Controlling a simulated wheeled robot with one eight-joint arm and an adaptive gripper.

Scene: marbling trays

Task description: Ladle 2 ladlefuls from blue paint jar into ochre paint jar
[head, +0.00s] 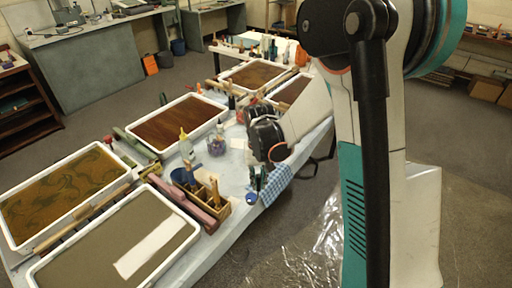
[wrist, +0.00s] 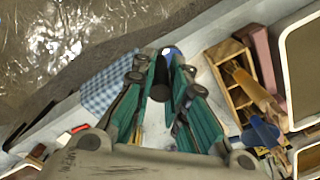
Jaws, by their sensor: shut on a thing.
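My gripper (head: 259,180) is above the front edge of the cloth-covered table, right of the wooden caddy. In the wrist view my gripper (wrist: 162,68) is shut on a dark, rod-like handle (wrist: 160,88), seen nearly end-on. A blue rounded end (head: 251,198) shows below the gripper in the head view. It looks like the ladle's bowl; a blue patch (wrist: 173,52) also shows beyond the fingers in the wrist view. I cannot make out for certain which containers are the blue and ochre paint jars.
The wooden caddy (head: 222,212) holds upright items and has open compartments. A blue checked cloth (head: 278,184) hangs over the table edge. A white tray with grey liquid (head: 193,239) is at front left. A yellow-topped bottle (head: 185,146) and a pinkish jar (head: 216,147) stand farther back.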

